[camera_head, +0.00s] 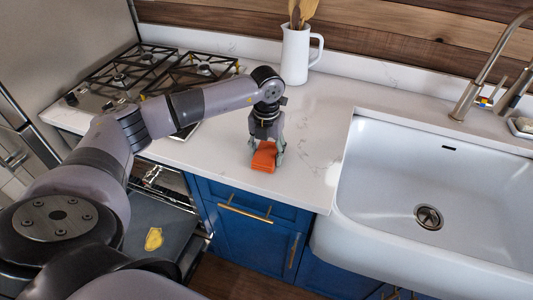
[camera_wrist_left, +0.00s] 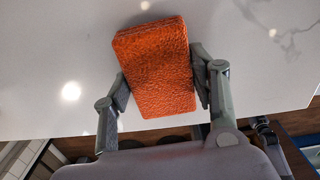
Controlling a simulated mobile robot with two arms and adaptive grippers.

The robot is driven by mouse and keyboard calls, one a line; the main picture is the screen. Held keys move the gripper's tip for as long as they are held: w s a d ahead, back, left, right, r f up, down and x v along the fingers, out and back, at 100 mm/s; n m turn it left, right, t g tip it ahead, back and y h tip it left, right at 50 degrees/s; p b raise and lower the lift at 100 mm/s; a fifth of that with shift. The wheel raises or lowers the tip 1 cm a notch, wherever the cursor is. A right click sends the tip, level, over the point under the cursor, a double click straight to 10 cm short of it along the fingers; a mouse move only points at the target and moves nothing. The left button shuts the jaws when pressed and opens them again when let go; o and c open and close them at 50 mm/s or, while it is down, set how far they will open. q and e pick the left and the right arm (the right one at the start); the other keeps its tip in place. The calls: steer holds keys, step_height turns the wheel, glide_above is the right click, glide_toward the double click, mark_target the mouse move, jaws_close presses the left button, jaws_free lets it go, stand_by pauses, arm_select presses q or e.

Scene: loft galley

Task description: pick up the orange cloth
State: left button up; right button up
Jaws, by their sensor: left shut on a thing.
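The orange cloth (camera_head: 264,157) is a small folded block with a rough texture, at the front part of the white countertop between the stove and the sink. My left gripper (camera_head: 266,153) points down over it, with a finger on each side. In the left wrist view the cloth (camera_wrist_left: 158,66) fills the space between the two fingers of the left gripper (camera_wrist_left: 161,88), which are shut on it. I cannot tell whether the cloth touches the counter or is just above it. My right gripper is not in view.
A gas stove (camera_head: 150,75) is at the left, and a white sink (camera_head: 430,190) is at the right with a faucet (camera_head: 470,98). A white pitcher (camera_head: 295,55) with wooden utensils stands at the back. An open dishwasher (camera_head: 160,215) is below the counter, with a yellow item (camera_head: 153,239).

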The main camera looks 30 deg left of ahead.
arm_select(q)
steer(key=shift+r, duration=0.15)
step_height(320, 180, up, 15)
steer(key=b, duration=0.3)
step_height(320, 180, up, 5)
glide_above(267, 152)
steer(key=shift+s+p, duration=0.1)
steer(key=shift+p, duration=0.2)
steer(key=o, duration=0.5)
steer(key=c, duration=0.5)
